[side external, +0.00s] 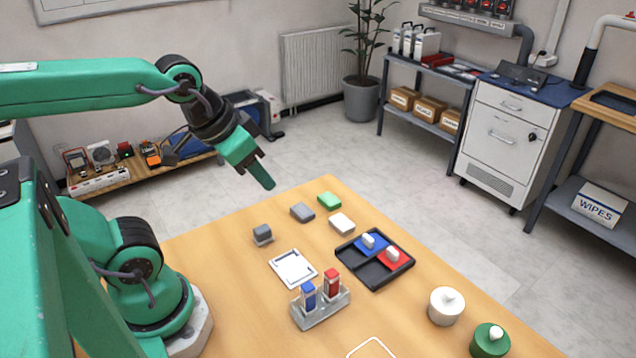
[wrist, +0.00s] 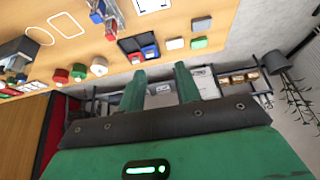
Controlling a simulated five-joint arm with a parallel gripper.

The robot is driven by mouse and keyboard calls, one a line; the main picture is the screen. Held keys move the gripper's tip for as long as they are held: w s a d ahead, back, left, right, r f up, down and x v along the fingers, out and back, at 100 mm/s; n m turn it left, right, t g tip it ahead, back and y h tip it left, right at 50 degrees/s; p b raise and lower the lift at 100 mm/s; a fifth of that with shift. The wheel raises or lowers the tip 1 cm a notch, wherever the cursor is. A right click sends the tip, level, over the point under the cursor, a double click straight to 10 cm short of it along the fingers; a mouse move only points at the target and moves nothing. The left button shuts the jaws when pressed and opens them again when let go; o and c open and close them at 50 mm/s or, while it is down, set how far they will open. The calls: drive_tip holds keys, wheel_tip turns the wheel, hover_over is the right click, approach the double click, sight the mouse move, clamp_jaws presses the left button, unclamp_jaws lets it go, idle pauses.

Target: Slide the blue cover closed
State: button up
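The blue cover (side external: 371,242) with a pale handle lies at the back of a black tray (side external: 375,278) on the wooden table. A red cover (side external: 394,258) with a pale handle lies beside it, to the right. In the wrist view the blue cover (wrist: 150,51) shows beyond my fingers, with the black tray (wrist: 127,45) around it. My gripper (side external: 262,176) is raised in the air beyond the table's back left edge, well away from the tray. In the wrist view my gripper's two fingers (wrist: 160,80) stand apart with nothing between them.
Near the tray are a white block (side external: 342,223), a green block (side external: 329,201) and grey blocks (side external: 302,212). A clear holder (side external: 320,306) with a blue and a red piece stands in front left. A white lidded jar (side external: 446,306) and a green one (side external: 490,341) stand at right.

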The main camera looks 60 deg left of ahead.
drive_tip(key=w, duration=0.1)
drive_tip(key=m+g, duration=0.6)
drive_tip(key=m, duration=1.2)
hover_over(368, 237)
wheel_tip(368, 237, down, 14)
drive_tip(key=shift+w+f, duration=0.1)
drive_tip(key=shift+f, duration=3.85)
drive_tip(key=shift+c, duration=0.2)
clamp_jaws()
